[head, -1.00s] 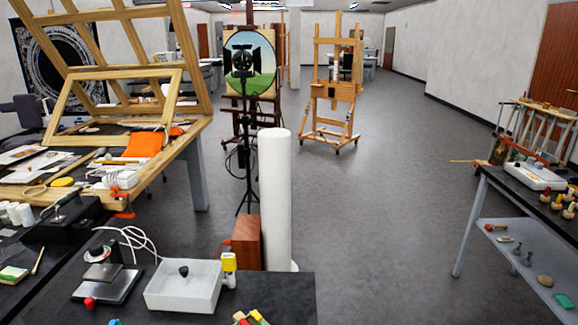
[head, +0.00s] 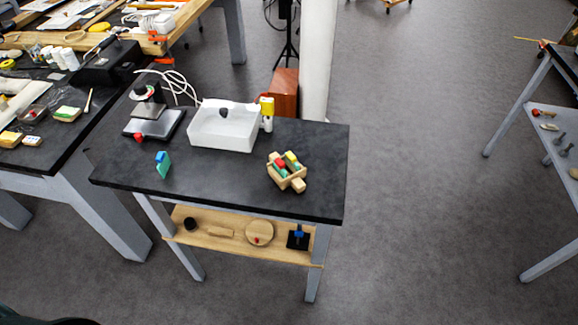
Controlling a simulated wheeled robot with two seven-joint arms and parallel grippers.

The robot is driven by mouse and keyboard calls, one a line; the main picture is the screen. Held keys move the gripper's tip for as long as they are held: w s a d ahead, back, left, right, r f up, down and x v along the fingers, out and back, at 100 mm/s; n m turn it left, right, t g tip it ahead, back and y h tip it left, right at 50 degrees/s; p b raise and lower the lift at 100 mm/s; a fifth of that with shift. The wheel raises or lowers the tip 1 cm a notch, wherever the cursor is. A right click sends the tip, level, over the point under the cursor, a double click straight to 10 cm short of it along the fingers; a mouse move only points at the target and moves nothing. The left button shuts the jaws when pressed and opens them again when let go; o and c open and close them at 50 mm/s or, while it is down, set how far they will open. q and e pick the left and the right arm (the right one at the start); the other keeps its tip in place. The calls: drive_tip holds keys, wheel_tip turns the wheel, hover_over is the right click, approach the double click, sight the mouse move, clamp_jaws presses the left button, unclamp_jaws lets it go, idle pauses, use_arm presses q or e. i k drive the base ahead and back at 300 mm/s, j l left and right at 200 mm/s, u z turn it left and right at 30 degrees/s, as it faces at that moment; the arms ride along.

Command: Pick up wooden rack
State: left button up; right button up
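A small light-wood rack (head: 297,184) sits on the right part of the black tabletop (head: 225,190). It holds several coloured pieces, with red, green and yellow showing, and it lies at an angle. Its fine shape is too small to make out. Neither of my grippers is in view.
A white box (head: 222,130), a yellow-capped bottle (head: 267,112), a dark device (head: 152,122) and a green-blue item (head: 162,164) share the tabletop. A wooden lower shelf (head: 240,246) holds small items. Another bench (head: 30,155) stands left. Floor (head: 430,230) to the right is clear.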

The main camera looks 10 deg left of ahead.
sight(294, 178)
drive_tip(key=j+z, duration=0.2)
drive_tip(key=z, duration=0.2)
drive_tip(key=k+j+z, duration=0.15)
drive_tip(key=z, duration=0.25)
drive_tip(key=k+j+z, duration=0.1)
drive_tip(key=z, duration=0.3)
drive_tip(key=k+j+z, duration=0.35)
drive_tip(key=k+j, duration=0.2)
drive_tip(key=k, duration=0.3)
drive_tip(key=k+j+z, duration=0.2)
drive_tip(key=k, duration=0.25)
drive_tip(key=k+j, duration=0.15)
drive_tip(key=k, duration=0.35)
